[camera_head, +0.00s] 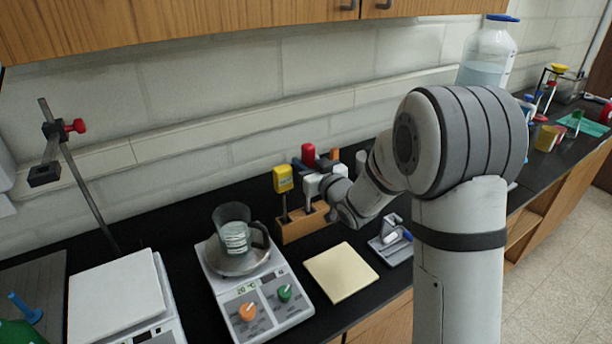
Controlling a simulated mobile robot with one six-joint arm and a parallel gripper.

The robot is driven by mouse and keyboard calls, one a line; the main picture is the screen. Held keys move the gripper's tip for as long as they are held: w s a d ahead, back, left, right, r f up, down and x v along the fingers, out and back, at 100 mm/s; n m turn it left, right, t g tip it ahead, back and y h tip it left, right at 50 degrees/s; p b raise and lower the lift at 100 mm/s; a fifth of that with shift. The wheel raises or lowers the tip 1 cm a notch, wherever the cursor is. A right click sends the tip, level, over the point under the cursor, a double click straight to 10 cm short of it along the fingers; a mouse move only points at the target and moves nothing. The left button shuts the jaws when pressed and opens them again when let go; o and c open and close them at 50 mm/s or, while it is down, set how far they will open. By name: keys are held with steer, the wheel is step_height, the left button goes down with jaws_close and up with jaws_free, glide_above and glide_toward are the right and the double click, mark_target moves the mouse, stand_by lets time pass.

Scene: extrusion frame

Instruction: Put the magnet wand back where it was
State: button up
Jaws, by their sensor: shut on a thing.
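My gripper (338,203) is at the right end of a wooden tool rack (301,225) on the black bench. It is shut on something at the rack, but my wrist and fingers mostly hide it. Several handled tools are grouped there: a yellow-handled one (283,179) upright at the left, a red handle (308,154), a dark blue one (300,165) and a white one (312,186) close to the fingers. I cannot tell which of them is the magnet wand, or whether the held thing is seated in the rack.
A hotplate (262,304) with a glass beaker (234,230) stands left of the rack. A pale yellow pad (341,272) and a small grey tray (392,247) lie in front. A clamp stand (75,180) and a balance (118,298) are further left. A large bottle (487,55) stands behind my arm.

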steer(key=shift+s+d+f+p, duration=0.15)
steer(key=shift+f+p, duration=0.2)
steer(key=shift+f, duration=1.45)
steer(key=shift+f, duration=0.15)
steer(key=o, duration=1)
steer(key=shift+r, duration=0.2)
